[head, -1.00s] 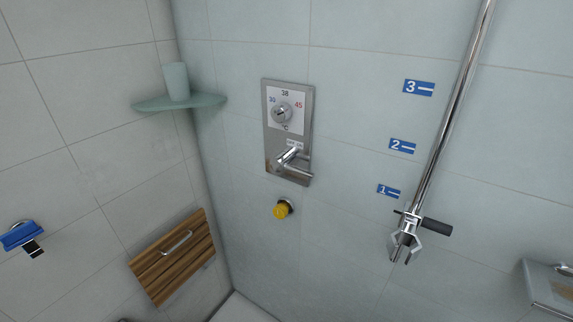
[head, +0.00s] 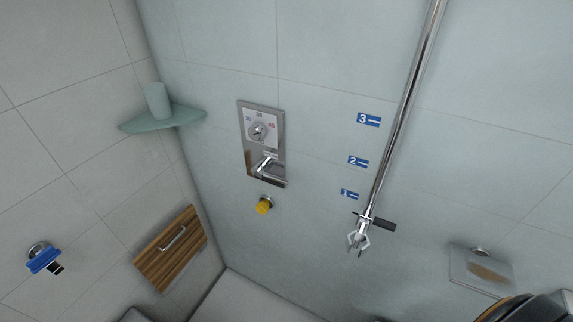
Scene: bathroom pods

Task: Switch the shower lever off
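The shower lever (head: 264,166) is a chrome handle low on a metal control plate (head: 248,128) on the tiled wall. Neither of my grippers shows in the head view. A dark, rounded shape with an orange edge, probably part of me, enters at the bottom right corner.
A yellow knob (head: 264,205) sits just below the plate. A glass corner shelf (head: 160,120) holds a cup (head: 156,100). A folded wooden seat (head: 170,250) is at left. A chrome rail (head: 405,105) with a slider and a soap dish (head: 480,271) are at right.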

